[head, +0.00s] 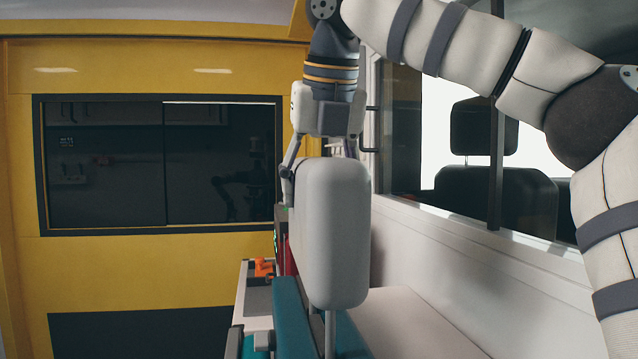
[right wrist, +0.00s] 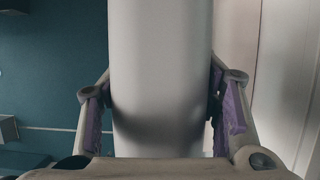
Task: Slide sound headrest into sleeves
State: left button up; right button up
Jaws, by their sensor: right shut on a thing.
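The pale grey headrest (head: 335,240) hangs upright below my right gripper (head: 322,168), which is shut on its upper part. A metal post (head: 330,333) runs down from its underside in front of the teal seat back (head: 292,318). I cannot tell whether the post is in a sleeve; no sleeve is visible. In the right wrist view the headrest (right wrist: 160,75) fills the middle, with the purple pads of my right gripper (right wrist: 162,112) on either side. Teal upholstery (right wrist: 55,70) shows beside it. My left gripper is not in view.
A white wall and window frame (head: 480,235) stand close on the right, with a dark seat (head: 490,195) behind the glass. A pale ledge (head: 410,325) lies below it. An orange item (head: 264,267) sits on a unit left of the seat. A yellow wall (head: 150,270) closes the back.

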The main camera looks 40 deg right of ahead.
jog(key=shift+f, duration=3.95)
jog(key=o, duration=1.8)
jog(key=shift+f, duration=0.1)
jog(key=v, duration=1.2)
